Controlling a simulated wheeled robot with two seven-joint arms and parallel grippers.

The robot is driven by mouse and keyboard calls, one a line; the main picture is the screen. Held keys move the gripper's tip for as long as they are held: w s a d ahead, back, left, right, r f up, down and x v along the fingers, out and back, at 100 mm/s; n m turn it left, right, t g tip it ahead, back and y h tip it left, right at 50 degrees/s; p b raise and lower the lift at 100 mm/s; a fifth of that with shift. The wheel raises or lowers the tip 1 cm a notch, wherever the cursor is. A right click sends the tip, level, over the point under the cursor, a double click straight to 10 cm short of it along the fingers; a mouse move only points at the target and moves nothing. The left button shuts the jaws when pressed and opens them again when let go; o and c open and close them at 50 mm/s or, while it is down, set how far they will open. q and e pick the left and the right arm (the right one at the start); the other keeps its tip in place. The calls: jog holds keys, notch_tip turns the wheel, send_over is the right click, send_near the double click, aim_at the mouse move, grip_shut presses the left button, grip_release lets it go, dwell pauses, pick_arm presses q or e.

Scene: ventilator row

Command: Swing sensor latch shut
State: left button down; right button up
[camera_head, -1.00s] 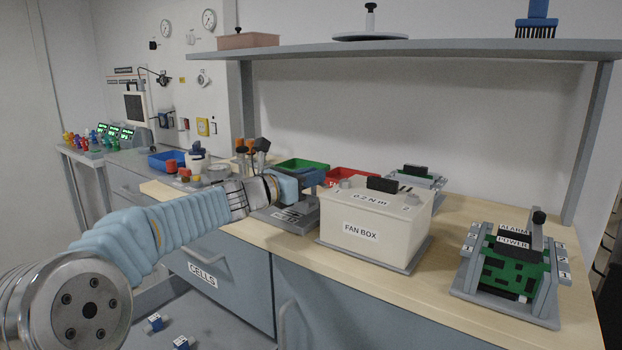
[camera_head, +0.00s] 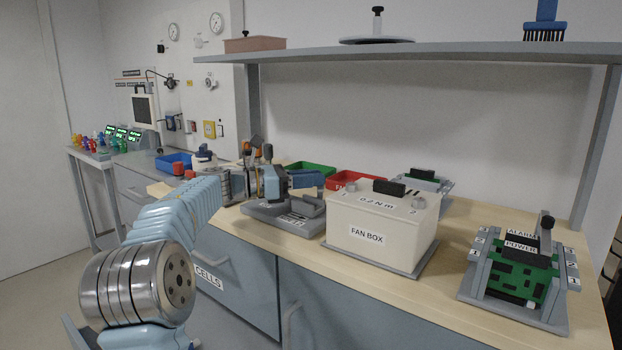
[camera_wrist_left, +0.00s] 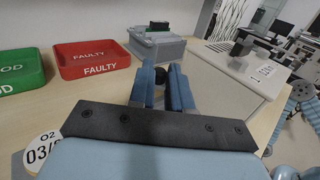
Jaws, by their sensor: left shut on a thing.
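The sensor stand (camera_head: 258,211), a grey base with a printed label, sits on the bench left of the fan box. My left gripper (camera_head: 306,180) is over this stand, its blue fingers pointing right. In the left wrist view the fingers (camera_wrist_left: 162,80) are shut on a small dark knob (camera_wrist_left: 161,76), which seems to be the latch's handle. A round white tag marked O2 (camera_wrist_left: 42,151) shows at the lower left of that view. The latch's arm and hinge are mostly hidden by my gripper.
The white fan box (camera_head: 378,236) stands close right of my left gripper. Red (camera_head: 343,181) and green (camera_head: 318,168) bins are behind it. A green circuit-board fixture (camera_head: 519,276) stands farther right. A shelf (camera_head: 420,53) runs above. Bench front is clear.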

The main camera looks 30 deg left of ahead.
dwell(0.3)
pick_arm(q)
jog(key=c, duration=1.1)
grip_release()
jog(key=shift+o, duration=0.2)
jog(key=b+v, duration=0.2)
jog(key=v, duration=1.1)
jog(key=shift+s+a, duration=0.3)
